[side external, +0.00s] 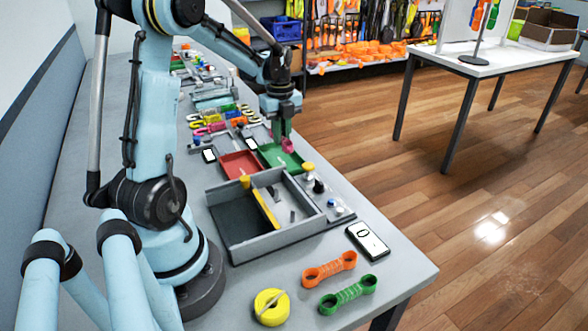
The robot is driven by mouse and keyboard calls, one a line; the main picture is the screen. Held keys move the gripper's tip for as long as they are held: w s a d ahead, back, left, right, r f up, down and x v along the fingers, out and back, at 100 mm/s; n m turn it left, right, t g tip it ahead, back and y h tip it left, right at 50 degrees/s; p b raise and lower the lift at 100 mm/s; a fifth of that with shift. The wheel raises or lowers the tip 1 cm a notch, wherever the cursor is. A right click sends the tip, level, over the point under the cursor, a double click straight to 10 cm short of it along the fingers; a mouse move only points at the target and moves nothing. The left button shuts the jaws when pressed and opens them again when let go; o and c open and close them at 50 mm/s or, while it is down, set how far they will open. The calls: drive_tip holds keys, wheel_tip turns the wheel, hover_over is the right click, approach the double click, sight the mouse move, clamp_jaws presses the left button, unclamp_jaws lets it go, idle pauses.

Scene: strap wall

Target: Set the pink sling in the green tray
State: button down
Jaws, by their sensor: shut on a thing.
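My gripper (284,130) points down over the green tray (272,158) and is shut on the pink sling (287,146). The sling hangs below the fingers, in front of the tray in this view. I cannot tell whether the sling touches the tray floor. The fingertips are small and partly merge with the sling. The green tray lies beside a red tray (236,164) on the grey bench.
A grey divided box (285,237) with a yellow strip stands nearer the camera. An orange sling (330,269), a green sling (348,294) and a yellow roll (271,306) lie at the front. Yellow and pink slings (207,122) lie behind the trays.

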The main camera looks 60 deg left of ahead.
drive_tip(key=shift+f, duration=2.25)
drive_tip(key=shift+f, duration=0.2)
drive_tip(key=c, duration=0.6)
unclamp_jaws()
drive_tip(key=shift+r, duration=3)
